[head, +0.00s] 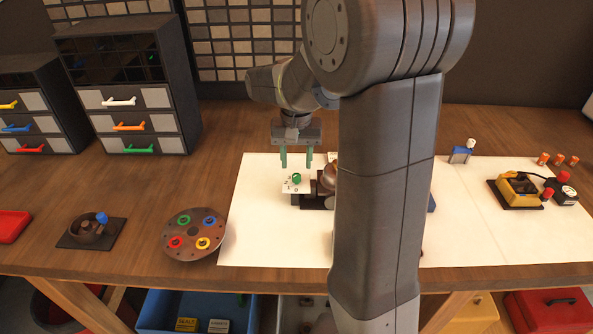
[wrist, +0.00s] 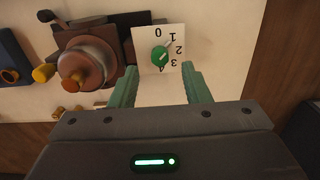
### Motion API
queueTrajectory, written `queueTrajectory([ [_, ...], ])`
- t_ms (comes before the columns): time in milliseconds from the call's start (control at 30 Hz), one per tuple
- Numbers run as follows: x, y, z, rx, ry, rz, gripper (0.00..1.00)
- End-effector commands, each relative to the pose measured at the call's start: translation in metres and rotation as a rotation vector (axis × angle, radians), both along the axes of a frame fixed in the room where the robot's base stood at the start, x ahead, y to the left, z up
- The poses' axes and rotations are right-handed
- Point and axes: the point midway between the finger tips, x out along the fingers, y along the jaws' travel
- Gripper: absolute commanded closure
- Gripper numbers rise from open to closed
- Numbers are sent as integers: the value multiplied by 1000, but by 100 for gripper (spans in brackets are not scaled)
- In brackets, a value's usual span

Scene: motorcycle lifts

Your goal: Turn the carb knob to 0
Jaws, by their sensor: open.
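The carb knob (head: 296,178) is a small green knob on a white number plate (head: 290,187) on the carburettor's left side. In the wrist view the green knob (wrist: 160,56) sits on the plate (wrist: 143,45), with 0 at the top and 1, 2, 3 following down its right side. A pale mark on the knob seems to point up and right, near 1; it is too small to be sure. My gripper (head: 296,162) points down above the knob, open and empty. In the wrist view the green fingers (wrist: 161,86) stand either side of the knob's line, apart from it.
The carburettor body (wrist: 88,63) adjoins the plate and is partly hidden by my arm in the head view. A round tray with coloured rings (head: 194,247) and a dark round part (head: 91,232) lie left. A yellow device (head: 517,187) is far right. White mat is clear left of the plate.

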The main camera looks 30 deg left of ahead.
Motion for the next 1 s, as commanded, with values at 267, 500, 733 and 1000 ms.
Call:
queueTrajectory([
  [267, 0, 0, -39, -2, 1, 0, 57],
  [500, 0, 0, -46, 0, -1, 0, 57],
  [733, 0, 0, -46, 0, -1, 0, 71],
  [1000, 0, 0, -46, 0, -1, 1, 100],
])
